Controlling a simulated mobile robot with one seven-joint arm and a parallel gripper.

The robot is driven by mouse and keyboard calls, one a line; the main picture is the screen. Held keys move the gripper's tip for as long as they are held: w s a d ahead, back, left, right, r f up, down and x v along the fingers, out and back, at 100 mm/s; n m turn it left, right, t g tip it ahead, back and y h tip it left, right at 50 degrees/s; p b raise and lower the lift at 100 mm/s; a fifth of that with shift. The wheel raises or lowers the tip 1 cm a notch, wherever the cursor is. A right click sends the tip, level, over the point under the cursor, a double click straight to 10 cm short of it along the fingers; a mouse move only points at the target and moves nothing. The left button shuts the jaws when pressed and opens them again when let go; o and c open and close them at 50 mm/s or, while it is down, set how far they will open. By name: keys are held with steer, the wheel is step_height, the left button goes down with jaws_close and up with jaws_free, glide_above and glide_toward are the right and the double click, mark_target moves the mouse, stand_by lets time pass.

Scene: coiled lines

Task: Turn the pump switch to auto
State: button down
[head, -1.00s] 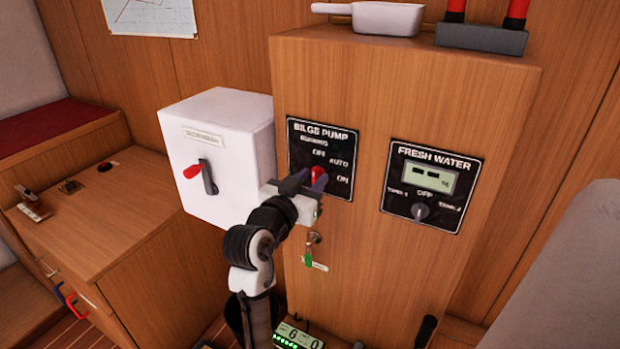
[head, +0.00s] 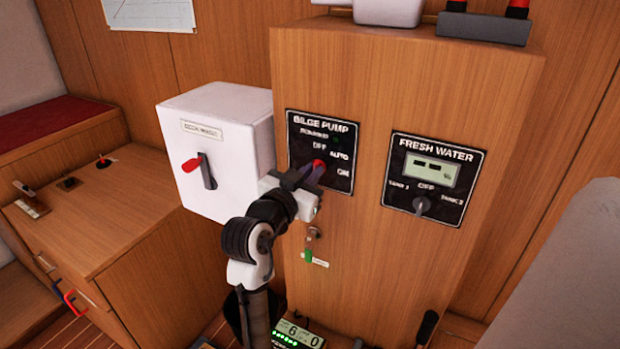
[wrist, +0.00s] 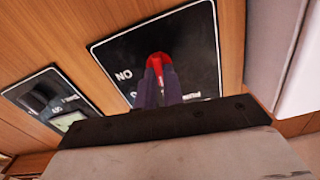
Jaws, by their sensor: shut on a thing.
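The black bilge pump panel (head: 300,152) is on the front of the wooden cabinet, with OFF, AUTO and ON printed around its switch. The switch's red lever (head: 319,163) shows between my fingers, tilted up and right in the head view. It also shows in the wrist view (wrist: 159,66), where the panel appears upside down. My gripper (head: 312,174) is shut on the lever, its dark fingers (wrist: 158,86) on either side. The fingers hide the switch's base, and I cannot tell exactly which label the lever points at.
A fresh water panel (head: 433,178) with its own knob is to the right. A white box (head: 228,125) with a red-tipped handle (head: 198,168) juts out on the left. A key with a green tag (head: 309,256) hangs below my gripper.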

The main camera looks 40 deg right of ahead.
steer(key=shift+f+m+b, duration=0.15)
steer(key=shift+m+b, duration=3.1)
steer(key=shift+m, duration=0.35)
steer(key=shift+s, duration=0.1)
steer(key=c, duration=1.5)
jaws_free()
